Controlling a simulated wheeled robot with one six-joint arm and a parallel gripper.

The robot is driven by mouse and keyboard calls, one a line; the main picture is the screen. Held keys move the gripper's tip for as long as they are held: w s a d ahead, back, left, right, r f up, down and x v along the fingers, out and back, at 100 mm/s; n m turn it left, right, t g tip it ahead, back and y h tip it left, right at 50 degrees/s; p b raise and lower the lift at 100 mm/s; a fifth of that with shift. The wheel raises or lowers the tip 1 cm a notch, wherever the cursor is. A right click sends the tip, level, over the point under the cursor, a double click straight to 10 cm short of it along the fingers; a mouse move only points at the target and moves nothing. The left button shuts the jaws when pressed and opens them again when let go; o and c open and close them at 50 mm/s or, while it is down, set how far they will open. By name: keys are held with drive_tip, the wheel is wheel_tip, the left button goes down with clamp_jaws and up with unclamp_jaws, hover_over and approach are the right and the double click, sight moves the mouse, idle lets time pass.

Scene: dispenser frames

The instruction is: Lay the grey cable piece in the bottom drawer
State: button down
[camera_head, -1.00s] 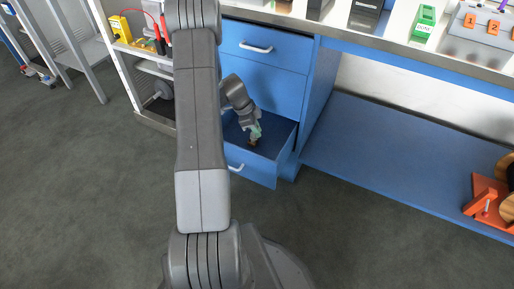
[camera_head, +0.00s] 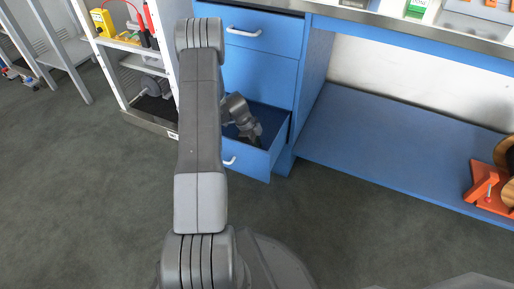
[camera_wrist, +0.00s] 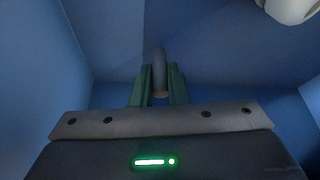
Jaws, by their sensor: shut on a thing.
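The bottom drawer (camera_head: 262,157) of the blue cabinet is pulled open, below two shut drawer fronts. My gripper reaches down into it in the head view; its fingertips are hidden there. In the wrist view my gripper (camera_wrist: 159,88) has green fingers shut on the grey cable piece (camera_wrist: 160,70), a rounded grey length standing between them. Blue drawer walls surround the fingers. I cannot tell whether the cable piece touches the drawer floor.
A whitish rounded thing (camera_wrist: 290,8) shows at the top right of the wrist view, perhaps a handle. A low blue shelf (camera_head: 400,155) lies right of the cabinet, with an orange stand (camera_head: 487,187) at its far right. Open grey floor lies in front.

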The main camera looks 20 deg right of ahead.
drive_tip(key=shift+f, duration=0.45)
drive_tip(key=shift+f, duration=0.2)
drive_tip(key=c, duration=1.4)
unclamp_jaws()
drive_tip(key=shift+r, duration=0.1)
drive_tip(key=shift+r, duration=0.2)
drive_tip(key=p+v, duration=0.4)
drive_tip(key=v, duration=0.7)
drive_tip(key=shift+a+r, duration=0.2)
drive_tip(key=shift+r, duration=0.15)
drive_tip(key=shift+w, duration=0.1)
